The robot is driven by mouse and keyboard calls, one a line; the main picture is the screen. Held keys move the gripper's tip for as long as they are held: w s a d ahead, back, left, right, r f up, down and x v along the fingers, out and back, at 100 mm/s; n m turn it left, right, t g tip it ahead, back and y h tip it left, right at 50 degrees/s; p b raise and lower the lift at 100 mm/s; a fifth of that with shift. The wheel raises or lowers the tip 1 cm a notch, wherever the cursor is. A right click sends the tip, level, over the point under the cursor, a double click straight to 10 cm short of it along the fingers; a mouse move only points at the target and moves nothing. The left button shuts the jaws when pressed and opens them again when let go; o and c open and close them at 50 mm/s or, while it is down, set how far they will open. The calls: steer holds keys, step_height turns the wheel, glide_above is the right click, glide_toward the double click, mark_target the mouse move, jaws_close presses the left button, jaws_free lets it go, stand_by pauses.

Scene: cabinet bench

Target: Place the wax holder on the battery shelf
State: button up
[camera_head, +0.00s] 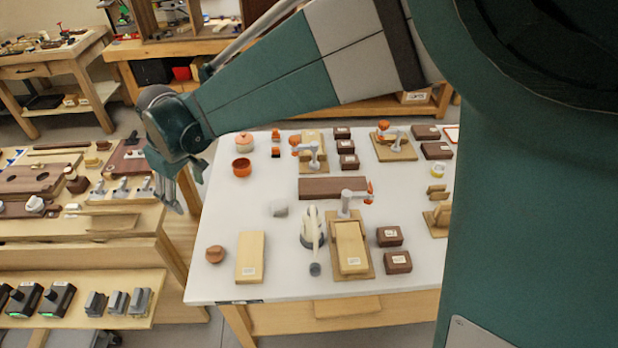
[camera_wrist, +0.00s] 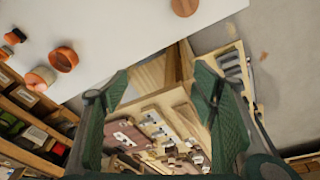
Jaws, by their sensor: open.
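No label marks the wax holder. Candidates on the white table are a small round brown pot (camera_head: 215,254), an orange bowl (camera_head: 242,167) and a lidded pinkish jar (camera_head: 244,145); I cannot tell which it is. The likely battery shelf is a low wooden shelf (camera_head: 85,321) at lower left, carrying black-and-green and grey blocks. My gripper (camera_head: 176,198) is open and empty, high between the white table and the left bench. In the wrist view its fingers (camera_wrist: 160,85) are spread, with the brown pot (camera_wrist: 184,6) at the top edge.
The white table (camera_head: 225,285) holds wooden boards, brown boxes and orange-and-grey clamps. The left bench (camera_head: 110,245) carries tools and boards above the low shelf. The table's left front has free room. My arm hides part of the back and right.

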steer(key=s+d+r+m+t, duration=0.1)
steer(key=s+d+r+m, duration=0.3)
steer(key=d, duration=1)
steer(key=w+d+r+m+t, duration=0.15)
steer(key=d+r, duration=0.35)
steer(key=d, duration=1)
steer(key=s+d+f+m+t, duration=0.1)
steer(key=s+d+m, duration=0.2)
steer(key=s+d, duration=0.4)
steer(key=s+d+f+m+t+h, duration=0.1)
steer(key=s+d+m+t, duration=0.1)
steer(key=s+d, duration=0.6)
steer(key=d+m, duration=0.1)
steer(key=d, duration=0.6)
steer(key=shift+d+h, duration=0.2)
steer(key=shift+h, duration=0.1)
